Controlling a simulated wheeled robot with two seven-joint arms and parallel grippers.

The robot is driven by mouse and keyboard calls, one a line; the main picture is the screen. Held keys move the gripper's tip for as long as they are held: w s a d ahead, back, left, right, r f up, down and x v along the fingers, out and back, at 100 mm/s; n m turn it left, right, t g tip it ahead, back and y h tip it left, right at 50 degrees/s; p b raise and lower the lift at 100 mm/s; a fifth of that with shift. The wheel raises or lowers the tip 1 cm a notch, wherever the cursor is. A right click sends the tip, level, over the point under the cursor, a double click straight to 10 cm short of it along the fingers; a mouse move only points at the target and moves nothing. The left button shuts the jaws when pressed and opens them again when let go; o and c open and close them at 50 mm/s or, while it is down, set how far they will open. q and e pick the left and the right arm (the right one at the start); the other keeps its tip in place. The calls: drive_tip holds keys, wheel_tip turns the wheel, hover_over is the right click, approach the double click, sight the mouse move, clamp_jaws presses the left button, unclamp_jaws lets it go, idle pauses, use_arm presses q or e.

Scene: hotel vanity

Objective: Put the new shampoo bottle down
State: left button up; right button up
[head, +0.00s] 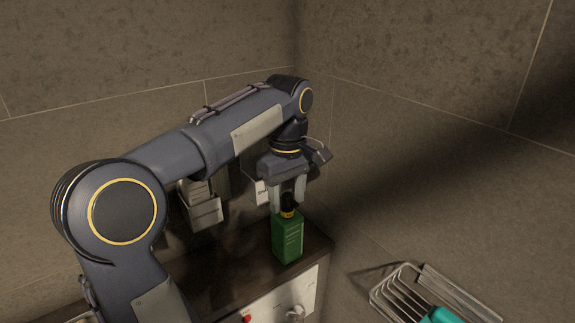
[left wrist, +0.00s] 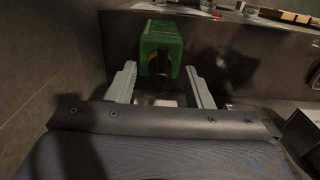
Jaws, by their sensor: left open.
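The shampoo bottle is a green box-shaped bottle (head: 288,240) with a black cap and a yellow band at its neck. It stands upright on the dark counter (head: 215,277), near the right end. My left gripper (head: 288,203) points down over it, with its two fingers around the cap. In the left wrist view the green bottle (left wrist: 161,42) shows beyond the fingers, and the gripper (left wrist: 162,92) is open with a gap between each finger and the cap. My right gripper is in neither view.
A wire rack (head: 400,292) with a teal item (head: 440,315) is on the right wall. A light dispenser (head: 205,212) hangs on the wall behind my arm. A red knob (head: 246,319) and a metal tap-like fitting (head: 295,313) are at the counter front. Tiled walls close the corner.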

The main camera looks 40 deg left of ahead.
use_arm(q)
wheel_tip(320, 180, up, 10)
drive_tip(key=r+p, duration=0.1)
drive_tip(key=s+d+f+m+t+h, duration=0.1)
drive_tip(key=s+d+f+m+t, duration=0.1)
drive_tip(key=s+d+f+m, duration=0.2)
drive_tip(key=s+d+f+m+t+h, duration=0.1)
drive_tip(key=s+d+f+m, duration=0.3)
drive_tip(key=s+f, duration=0.3)
drive_tip(key=s+d+f+m+t+h, duration=0.1)
drive_tip(key=s+d+f+m, duration=0.4)
drive_tip(key=f, duration=0.7)
drive_tip(key=shift+s+d+t+h, duration=0.35)
drive_tip(key=shift+s+t, duration=0.2)
drive_tip(key=shift+t, duration=0.25)
drive_tip(key=shift+s+a, duration=0.1)
drive_tip(key=shift+a, duration=0.05)
